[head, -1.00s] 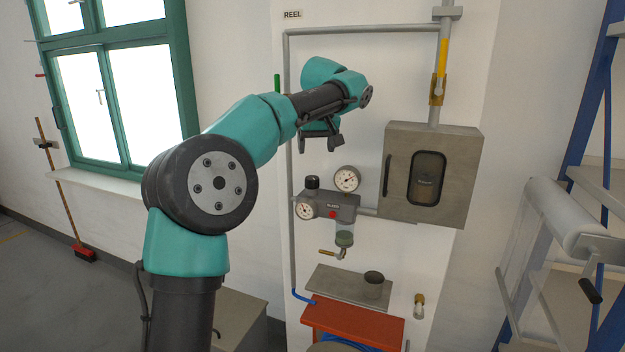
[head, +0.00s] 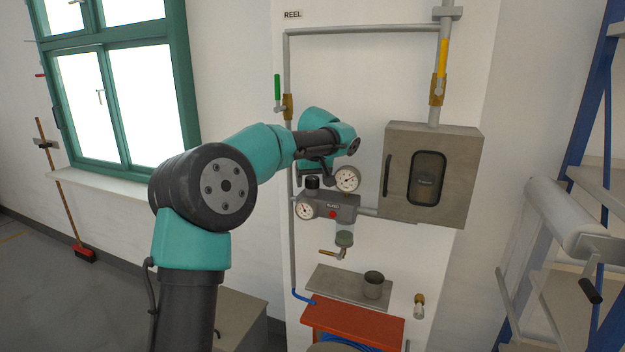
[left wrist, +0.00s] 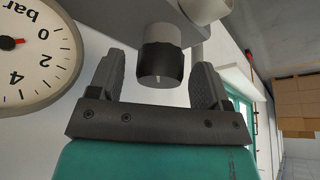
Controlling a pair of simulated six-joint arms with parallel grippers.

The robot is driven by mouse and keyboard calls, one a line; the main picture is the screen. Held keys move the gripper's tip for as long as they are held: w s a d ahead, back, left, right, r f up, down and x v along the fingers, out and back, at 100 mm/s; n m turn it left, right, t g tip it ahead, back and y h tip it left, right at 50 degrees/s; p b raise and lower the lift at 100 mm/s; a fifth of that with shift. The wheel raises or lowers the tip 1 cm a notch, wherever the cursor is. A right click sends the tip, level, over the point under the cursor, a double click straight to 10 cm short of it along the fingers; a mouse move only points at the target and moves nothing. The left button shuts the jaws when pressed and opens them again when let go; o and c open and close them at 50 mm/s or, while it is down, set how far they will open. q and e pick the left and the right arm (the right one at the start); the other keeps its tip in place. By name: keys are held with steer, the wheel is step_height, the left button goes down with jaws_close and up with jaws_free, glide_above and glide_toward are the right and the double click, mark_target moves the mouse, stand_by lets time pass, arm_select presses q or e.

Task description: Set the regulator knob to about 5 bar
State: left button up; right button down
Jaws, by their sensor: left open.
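The regulator knob (head: 312,182) is a small black cap on top of the grey regulator body (head: 340,206). In the left wrist view the knob (left wrist: 160,64) shows dark and ribbed, with a small pale mark on its end. My left gripper (head: 313,174) is open right above it. In the left wrist view the two fingers of my left gripper (left wrist: 160,80) stand on either side of the knob, with gaps on both sides. The bar gauge (head: 347,179) is beside the knob; its dial (left wrist: 30,50) is partly cut off and shows 0, 2 and 4. My right gripper is out of view.
A second, smaller gauge (head: 305,210) is on the regulator's left. A grey cabinet (head: 430,172) hangs to the right. A green-handled valve (head: 278,90) is on the pipe above left. A shelf with a cup (head: 373,285) is below.

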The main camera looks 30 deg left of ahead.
arm_select(q)
steer(key=shift+c, duration=0.3)
steer(key=c, duration=0.9)
steer(key=shift+o, duration=0.2)
steer(key=shift+m, duration=0.4)
steer(key=shift+a+m+t+h, duration=0.1)
steer(key=shift+m+t+h, duration=0.35)
steer(key=shift+m, duration=0.95)
steer(key=shift+a+m+t+h, duration=0.1)
steer(key=shift+m+t+h, duration=0.15)
steer(key=shift+m+h, duration=0.8)
steer(key=shift+m+y, duration=0.4)
steer(key=shift+m, duration=0.05)
steer(key=o, duration=0.9)
steer(key=shift+d, duration=0.1)
